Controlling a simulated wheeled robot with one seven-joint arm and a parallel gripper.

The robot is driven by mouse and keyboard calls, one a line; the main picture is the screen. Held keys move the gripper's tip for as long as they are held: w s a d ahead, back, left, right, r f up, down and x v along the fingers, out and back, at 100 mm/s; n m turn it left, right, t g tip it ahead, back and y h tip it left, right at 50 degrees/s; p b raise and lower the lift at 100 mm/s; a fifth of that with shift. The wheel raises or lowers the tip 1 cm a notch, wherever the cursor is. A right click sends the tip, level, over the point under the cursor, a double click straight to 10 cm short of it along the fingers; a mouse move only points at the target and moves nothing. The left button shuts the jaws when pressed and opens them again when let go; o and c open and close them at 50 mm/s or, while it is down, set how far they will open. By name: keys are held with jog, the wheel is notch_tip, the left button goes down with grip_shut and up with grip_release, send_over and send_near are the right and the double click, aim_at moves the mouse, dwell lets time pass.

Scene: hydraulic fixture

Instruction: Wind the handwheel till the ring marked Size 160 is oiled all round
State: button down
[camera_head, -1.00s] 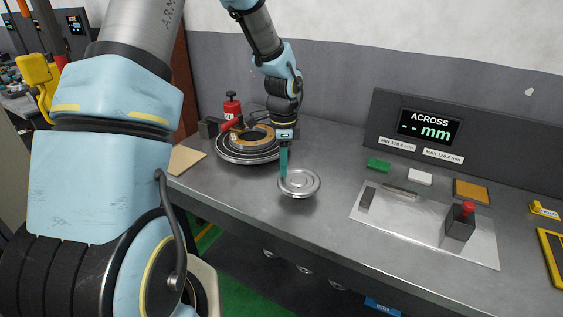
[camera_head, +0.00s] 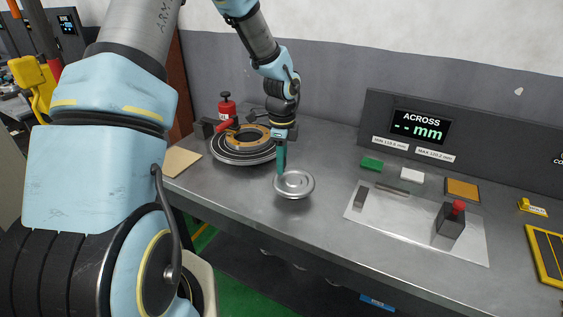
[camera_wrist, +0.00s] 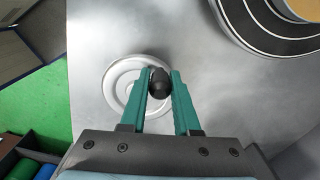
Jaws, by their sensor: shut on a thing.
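The silver handwheel (camera_head: 295,185) lies at the bench's front edge. In the wrist view its pale dished rim (camera_wrist: 112,82) shows beyond and left of my fingers. My gripper (camera_head: 280,173) has its two green fingers shut on the wheel's dark knob (camera_wrist: 159,85), near the rim. An orange-brown ring (camera_head: 266,134) lies on a round dark turntable with pale bands (camera_head: 240,158), behind and left of the wheel. A red part (camera_head: 227,125) reaches over the ring's left side. No size mark or oil film can be made out.
A red can (camera_head: 227,106) and a dark block (camera_head: 206,128) stand behind the turntable. A tan sheet (camera_head: 181,161) lies left. To the right are a metal plate (camera_head: 400,226), small coloured blocks, a red-topped dark block (camera_head: 450,222) and a display (camera_head: 420,127) reading "-- mm".

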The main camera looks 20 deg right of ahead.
jog(key=c, duration=0.7)
grip_release()
jog(key=shift+o, duration=0.2)
notch_tip(320, 180, up, 11)
jog(key=b, duration=0.2)
jog(key=shift+f+b, duration=0.1)
jog(key=shift+b, duration=0.2)
jog(key=s+a+n, duration=0.5)
jog(key=a+n, duration=0.6)
jog(key=a, duration=0.1)
jog(key=s+a+n+t, duration=0.1)
jog(key=s+a+n, duration=0.5)
jog(key=a+n, duration=0.5)
jog(key=shift+s+a+f+n+t, duration=0.25)
jog(key=shift+a+f+n, duration=0.2)
jog(key=shift+a, duration=0.25)
